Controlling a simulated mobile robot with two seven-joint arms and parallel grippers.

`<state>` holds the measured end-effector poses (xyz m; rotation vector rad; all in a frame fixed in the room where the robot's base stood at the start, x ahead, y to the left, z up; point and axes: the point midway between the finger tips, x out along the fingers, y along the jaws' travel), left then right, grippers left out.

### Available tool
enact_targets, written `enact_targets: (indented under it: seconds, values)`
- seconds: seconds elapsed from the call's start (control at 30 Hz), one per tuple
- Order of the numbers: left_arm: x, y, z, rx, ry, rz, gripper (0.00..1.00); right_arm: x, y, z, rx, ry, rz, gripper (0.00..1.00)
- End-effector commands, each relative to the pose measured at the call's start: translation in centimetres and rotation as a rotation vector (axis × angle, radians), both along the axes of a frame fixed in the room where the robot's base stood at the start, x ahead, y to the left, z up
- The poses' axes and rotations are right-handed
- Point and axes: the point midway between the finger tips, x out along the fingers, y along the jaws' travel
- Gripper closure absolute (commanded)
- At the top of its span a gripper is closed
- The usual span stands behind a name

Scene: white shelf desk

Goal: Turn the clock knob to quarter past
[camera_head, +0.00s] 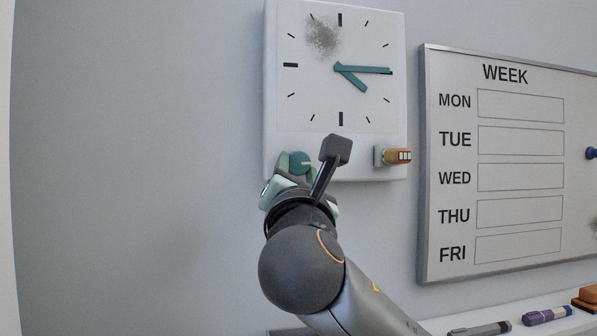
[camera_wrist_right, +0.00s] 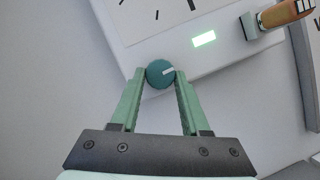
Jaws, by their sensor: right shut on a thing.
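A white square clock (camera_head: 335,110) hangs on the wall in the head view. Its green long hand points right at the three mark, and its short hand points to the lower right. A round teal knob (camera_head: 300,161) sits at the clock's lower left. In the head view my right gripper (camera_head: 296,172) partly hides the knob. My left gripper is not in view.
An orange-brown handle on a green mount (camera_head: 393,156) sticks out at the clock's lower right. A framed week board (camera_head: 508,160) hangs to the right. A shelf below holds a dark marker (camera_head: 480,329), a purple marker (camera_head: 547,315) and an orange-brown block (camera_head: 588,297).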

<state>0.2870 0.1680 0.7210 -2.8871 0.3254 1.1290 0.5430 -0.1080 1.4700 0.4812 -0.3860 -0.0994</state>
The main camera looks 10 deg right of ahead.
Motion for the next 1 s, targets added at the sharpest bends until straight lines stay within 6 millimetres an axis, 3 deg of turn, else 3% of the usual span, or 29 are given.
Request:
enact_targets:
  seconds: [0.53, 0.57, 0.8, 1.0]
  values:
    - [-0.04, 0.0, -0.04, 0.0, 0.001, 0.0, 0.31, -0.01, 0.04, 0.01, 0.037, 0.001, 0.001, 1.0]
    - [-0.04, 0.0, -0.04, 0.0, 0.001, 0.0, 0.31, -0.01, 0.04, 0.01, 0.036, 0.001, 0.0, 0.53]
    - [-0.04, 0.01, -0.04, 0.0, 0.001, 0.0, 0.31, 0.0, 0.04, 0.02, 0.036, 0.001, 0.0, 0.26]
    - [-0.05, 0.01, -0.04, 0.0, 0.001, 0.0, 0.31, 0.0, 0.02, 0.02, 0.036, 0.0, 0.0, 0.24]
